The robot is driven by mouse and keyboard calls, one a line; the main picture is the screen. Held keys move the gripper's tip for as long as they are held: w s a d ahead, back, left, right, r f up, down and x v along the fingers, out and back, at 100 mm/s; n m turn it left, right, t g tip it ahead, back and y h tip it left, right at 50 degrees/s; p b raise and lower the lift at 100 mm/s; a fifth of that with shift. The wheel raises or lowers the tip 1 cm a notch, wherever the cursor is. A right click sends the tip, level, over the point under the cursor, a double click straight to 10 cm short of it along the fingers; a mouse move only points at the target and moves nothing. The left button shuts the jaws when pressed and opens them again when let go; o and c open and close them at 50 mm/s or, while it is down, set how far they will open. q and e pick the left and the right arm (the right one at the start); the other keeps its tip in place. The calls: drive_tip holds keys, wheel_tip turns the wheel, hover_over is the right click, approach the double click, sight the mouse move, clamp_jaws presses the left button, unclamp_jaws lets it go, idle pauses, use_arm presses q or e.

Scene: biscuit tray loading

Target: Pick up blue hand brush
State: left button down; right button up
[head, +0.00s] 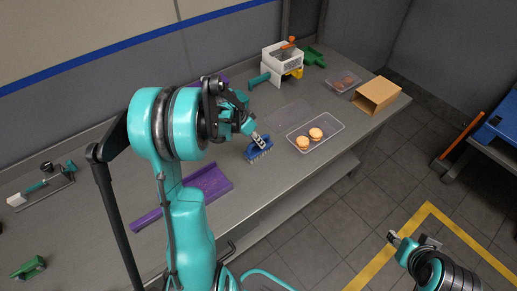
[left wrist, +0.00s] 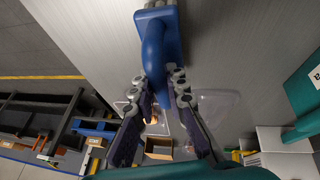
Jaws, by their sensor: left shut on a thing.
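The blue hand brush (head: 258,148) is at the middle of the grey table in the head view, with pale bristles along its lower edge. It also shows in the left wrist view, where its blue handle (left wrist: 155,50) runs down between the fingers. My left gripper (head: 252,134) is shut on the handle; in the left wrist view its two fingers (left wrist: 161,84) lie on either side of it. I cannot tell whether the bristles touch the table. My right gripper (head: 410,243) is at the lower right, over the floor, away from the table; its jaw state is unclear.
A clear tray (head: 330,137) with two round biscuits lies right of the brush. A purple dustpan (head: 180,205) lies to its left. A cardboard box (head: 377,95), another clear container (head: 343,80) and a white stand (head: 283,58) are farther back. A blue-topped table (head: 497,125) stands at right.

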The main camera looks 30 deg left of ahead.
use_arm(q)
drive_tip(key=shift+r, duration=0.1)
wheel_tip(320, 180, up, 5)
drive_tip(key=shift+f+p, duration=0.2)
drive_tip(key=shift+p, duration=1)
drive_tip(key=d+r+p, duration=0.3)
drive_tip(key=d+r, duration=0.3)
drive_tip(key=d, duration=0.5)
drive_tip(key=shift+s+d, duration=0.35)
drive_tip(key=shift+s, duration=0.05)
use_arm(e)
wheel_tip(320, 180, up, 6)
drive_tip(key=shift+f, duration=0.25)
use_arm(q)
drive_tip(key=shift+r, duration=0.1)
